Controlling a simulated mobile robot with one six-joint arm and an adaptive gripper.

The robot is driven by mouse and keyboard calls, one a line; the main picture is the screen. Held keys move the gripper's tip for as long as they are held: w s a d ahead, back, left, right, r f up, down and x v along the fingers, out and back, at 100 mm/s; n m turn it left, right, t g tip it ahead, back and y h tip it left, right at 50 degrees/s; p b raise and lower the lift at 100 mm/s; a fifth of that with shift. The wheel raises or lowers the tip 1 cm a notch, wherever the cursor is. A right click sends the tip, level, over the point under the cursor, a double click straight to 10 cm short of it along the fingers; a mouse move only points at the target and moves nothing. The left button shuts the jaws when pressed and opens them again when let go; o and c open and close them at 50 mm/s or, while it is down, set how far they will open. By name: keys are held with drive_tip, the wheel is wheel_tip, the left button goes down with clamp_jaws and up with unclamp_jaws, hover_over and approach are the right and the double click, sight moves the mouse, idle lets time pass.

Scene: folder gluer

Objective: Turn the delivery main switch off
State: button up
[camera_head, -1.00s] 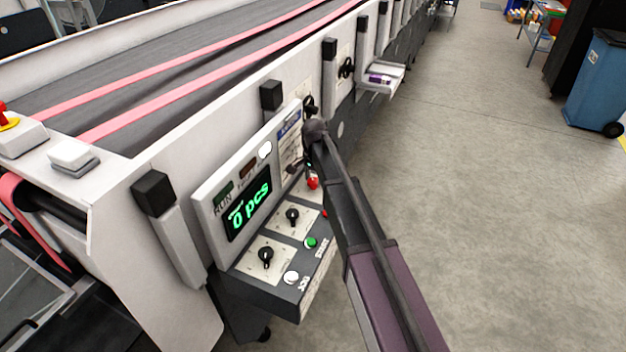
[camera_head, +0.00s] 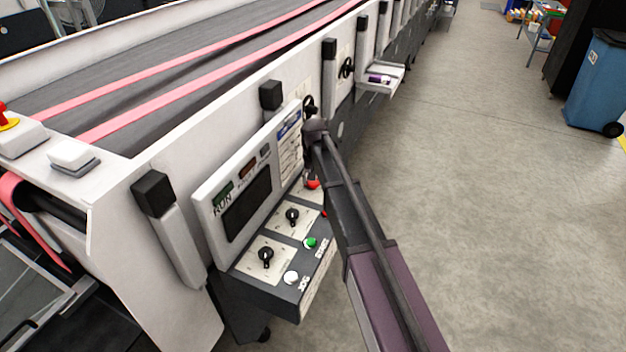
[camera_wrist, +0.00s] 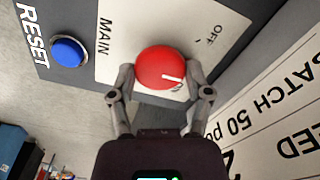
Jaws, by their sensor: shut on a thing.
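The delivery main switch is a round red knob (camera_wrist: 160,64) with a white pointer line, on a white plate lettered MAIN and OFF (camera_wrist: 110,50). In the wrist view its pointer lies to the right and slightly down, not straight at the OFF lettering at the upper right. My gripper (camera_wrist: 161,76) is shut on the knob, one finger on each side. In the head view the red knob (camera_head: 312,184) shows beside my arm, which hides most of the gripper. The panel display (camera_head: 247,208) is dark.
A blue RESET button (camera_wrist: 68,52) sits beside the plate in the wrist view. The control box (camera_head: 262,292) also carries two black selector knobs, a green button (camera_head: 310,243) and a white button (camera_head: 291,277). Open floor (camera_head: 480,220) lies to the right.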

drive_tip(key=n, duration=0.4)
drive_tip(key=shift+s+n, duration=0.15)
drive_tip(key=shift+n, duration=0.15)
drive_tip(key=n, duration=0.4)
idle(0.3)
drive_tip(key=o, duration=1.2)
drive_tip(key=shift+f, duration=0.1)
drive_tip(key=shift+c, duration=0.2)
